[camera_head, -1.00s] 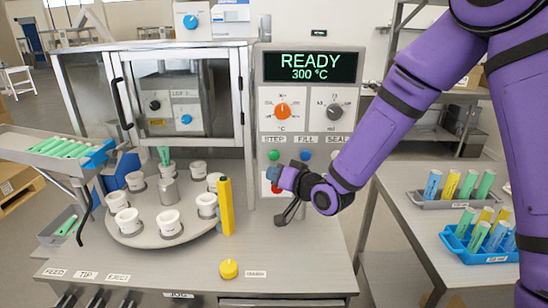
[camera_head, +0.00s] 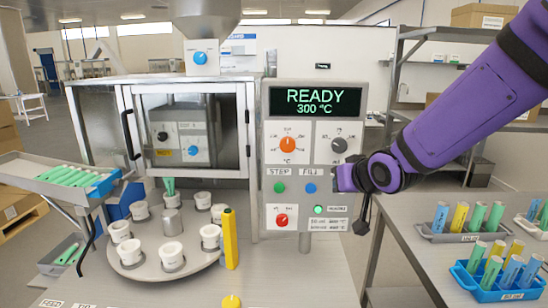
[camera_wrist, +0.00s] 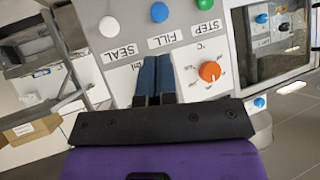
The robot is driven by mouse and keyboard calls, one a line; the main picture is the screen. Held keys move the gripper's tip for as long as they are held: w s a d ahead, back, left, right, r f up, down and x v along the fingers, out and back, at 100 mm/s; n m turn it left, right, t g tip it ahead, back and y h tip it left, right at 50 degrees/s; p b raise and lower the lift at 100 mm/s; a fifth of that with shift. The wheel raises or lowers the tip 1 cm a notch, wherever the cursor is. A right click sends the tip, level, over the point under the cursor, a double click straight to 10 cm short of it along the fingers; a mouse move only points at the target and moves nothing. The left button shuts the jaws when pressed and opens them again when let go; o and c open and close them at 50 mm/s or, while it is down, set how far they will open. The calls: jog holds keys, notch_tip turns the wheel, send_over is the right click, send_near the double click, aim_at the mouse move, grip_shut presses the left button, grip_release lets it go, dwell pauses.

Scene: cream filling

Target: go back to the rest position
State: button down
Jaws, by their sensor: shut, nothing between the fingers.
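My gripper (camera_head: 342,180) is in front of the control panel, beside the lower right of its buttons. In the wrist view its two blue fingers (camera_wrist: 154,78) lie close together, shut and empty. The panel (camera_head: 311,152) has a display (camera_head: 318,102) reading READY 300 °C. The green STEP button (camera_head: 280,188) and blue FILL button (camera_head: 310,188) show at the left. The gripper hides the SEAL button in the head view, but a white button (camera_wrist: 109,27) labelled SEAL shows in the wrist view.
A rotating plate (camera_head: 150,272) with several white cups stands left of the panel, near a yellow post (camera_head: 230,240). A glass-fronted cabinet (camera_head: 190,135) is behind it. Right, a side table (camera_head: 400,262) holds a grey rack (camera_head: 452,238) and a blue tray (camera_head: 500,294) of tubes.

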jog(key=s+d+r+m+g+h, duration=0.1)
jog(key=s+d+r+g+h, duration=0.15)
jog(key=s+d+r, duration=0.55)
jog(key=s+d+g, duration=0.1)
jog(key=s+d, duration=0.2)
jog(key=s, duration=0.7)
jog(key=s+d+m+g+h, duration=0.1)
jog(key=s+d, duration=0.3)
jog(key=s, duration=0.5)
jog(key=shift+s+r+g, duration=0.2)
jog(key=shift+s+g, duration=0.2)
jog(key=shift+g, duration=0.05)
jog(key=shift+w, duration=0.1)
dwell(1.1)
